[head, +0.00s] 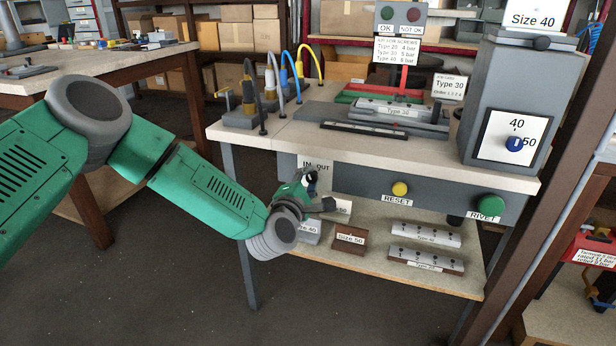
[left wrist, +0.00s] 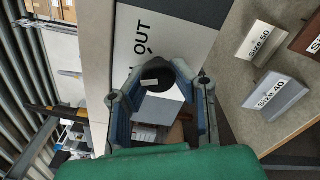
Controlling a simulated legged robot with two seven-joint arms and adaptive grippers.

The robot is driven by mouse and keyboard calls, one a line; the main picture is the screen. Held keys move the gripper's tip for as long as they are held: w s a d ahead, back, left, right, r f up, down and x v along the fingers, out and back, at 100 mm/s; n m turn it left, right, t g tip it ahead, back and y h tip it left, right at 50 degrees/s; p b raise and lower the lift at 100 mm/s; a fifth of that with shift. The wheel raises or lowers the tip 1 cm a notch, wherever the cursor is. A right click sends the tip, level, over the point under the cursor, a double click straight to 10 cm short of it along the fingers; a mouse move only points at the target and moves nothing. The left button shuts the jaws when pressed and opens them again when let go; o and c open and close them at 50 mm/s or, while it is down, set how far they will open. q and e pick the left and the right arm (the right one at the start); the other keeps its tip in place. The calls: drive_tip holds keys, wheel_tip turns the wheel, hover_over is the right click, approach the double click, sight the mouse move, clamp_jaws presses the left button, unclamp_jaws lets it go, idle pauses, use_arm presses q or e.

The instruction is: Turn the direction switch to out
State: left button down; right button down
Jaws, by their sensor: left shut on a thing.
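The direction switch (left wrist: 157,78) is a dark round knob with a pale mark, below a white label (head: 315,166) reading IN and OUT on the front of the grey bench panel. In the left wrist view, OUT shows above the knob, and IN is not readable. My left gripper (head: 309,184) is at the panel's left end, its fingers shut on the knob from both sides. In the head view the gripper hides most of the knob, so I cannot tell which way it points. My right gripper is in neither view.
A yellow RESET button (head: 399,189) and a green RIVET button (head: 490,205) are further right on the panel. Below is a shelf (head: 362,262) with Size and Type blocks.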

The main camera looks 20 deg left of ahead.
use_arm(q)
drive_tip(key=m, duration=0.1)
drive_tip(key=m+p, duration=0.1)
drive_tip(key=d+m, duration=0.1)
drive_tip(key=m, duration=0.1)
drive_tip(key=shift+s+r+p, duration=0.1)
drive_tip(key=shift+r+p, duration=0.15)
drive_tip(key=shift+p, duration=0.1)
drive_tip(key=m+p, duration=0.1)
drive_tip(key=m, duration=0.2)
drive_tip(key=shift+d+f+m+p, duration=0.1)
drive_tip(key=shift+m+p, duration=0.2)
drive_tip(key=shift+p, duration=0.05)
drive_tip(key=m+p, duration=0.1)
drive_tip(key=m, duration=0.3)
drive_tip(key=shift+s+f+p, duration=0.15)
drive_tip(key=shift+f+p, duration=0.05)
drive_tip(key=shift+p, duration=0.2)
drive_tip(key=shift+f+m+p, duration=0.15)
drive_tip(key=shift+m+p, duration=0.3)
drive_tip(key=shift+m, duration=0.95)
drive_tip(key=c, duration=1.4)
unclamp_jaws()
drive_tip(key=shift+c, duration=0.2)
drive_tip(key=shift+o, duration=0.9)
drive_tip(key=shift+a, duration=0.2)
